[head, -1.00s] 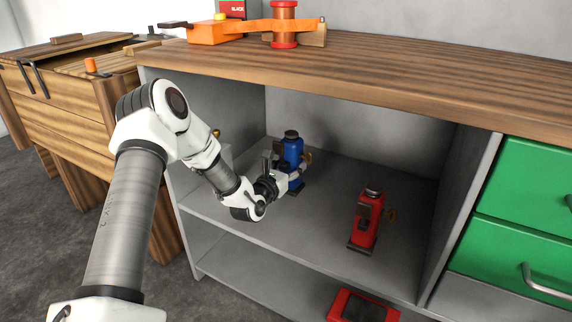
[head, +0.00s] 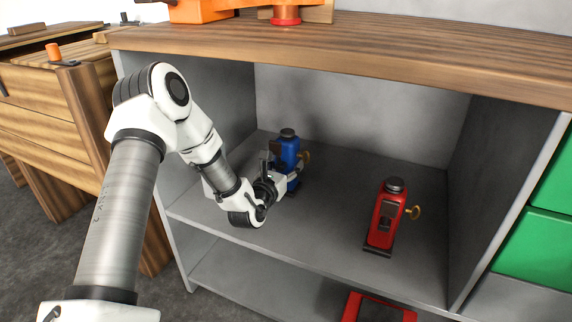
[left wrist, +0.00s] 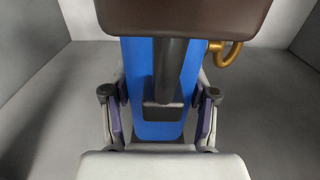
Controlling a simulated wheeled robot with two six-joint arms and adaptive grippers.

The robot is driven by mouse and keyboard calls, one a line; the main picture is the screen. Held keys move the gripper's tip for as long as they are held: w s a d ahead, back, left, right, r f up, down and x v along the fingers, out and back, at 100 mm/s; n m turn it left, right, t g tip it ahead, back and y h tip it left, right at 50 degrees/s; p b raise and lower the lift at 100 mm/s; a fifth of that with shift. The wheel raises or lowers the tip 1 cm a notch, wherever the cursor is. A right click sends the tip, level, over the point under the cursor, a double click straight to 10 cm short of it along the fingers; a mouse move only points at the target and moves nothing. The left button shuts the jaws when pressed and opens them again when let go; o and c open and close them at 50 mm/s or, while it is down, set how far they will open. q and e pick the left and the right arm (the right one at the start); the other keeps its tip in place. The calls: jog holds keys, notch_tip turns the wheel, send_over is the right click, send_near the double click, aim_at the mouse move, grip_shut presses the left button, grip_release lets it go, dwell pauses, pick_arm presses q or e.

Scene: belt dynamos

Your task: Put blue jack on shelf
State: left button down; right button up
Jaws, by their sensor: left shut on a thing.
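The blue jack (head: 289,149) stands upright inside the upper compartment of the grey shelf (head: 330,235), towards its left side. It has a dark top cap and a brass part at its right. My left gripper (head: 277,183) reaches in from the left and is shut on the blue jack. In the left wrist view the two fingers sit on either side of the blue body (left wrist: 158,85). The jack's base is partly hidden by the gripper, so I cannot tell whether it touches the shelf board. My right gripper is not in view.
A red jack (head: 385,217) stands on the same shelf board to the right. Another red object (head: 378,308) lies on the lower level. A wooden worktop (head: 350,62) covers the compartment. Green drawers (head: 540,245) are at the right. Shelf board between the jacks is clear.

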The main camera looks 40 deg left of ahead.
pick_arm(q)
jog(key=shift+c, duration=1.6)
grip_release()
jog(key=shift+s+r, duration=0.15)
jog(key=p+v, duration=0.4)
jog(key=v, duration=0.6)
jog(key=shift+s+d+p, duration=0.1)
jog(key=shift+s+p, duration=0.2)
jog(key=shift+s, duration=0.05)
jog(key=shift+s+d, duration=0.15)
jog(key=shift+s, duration=0.35)
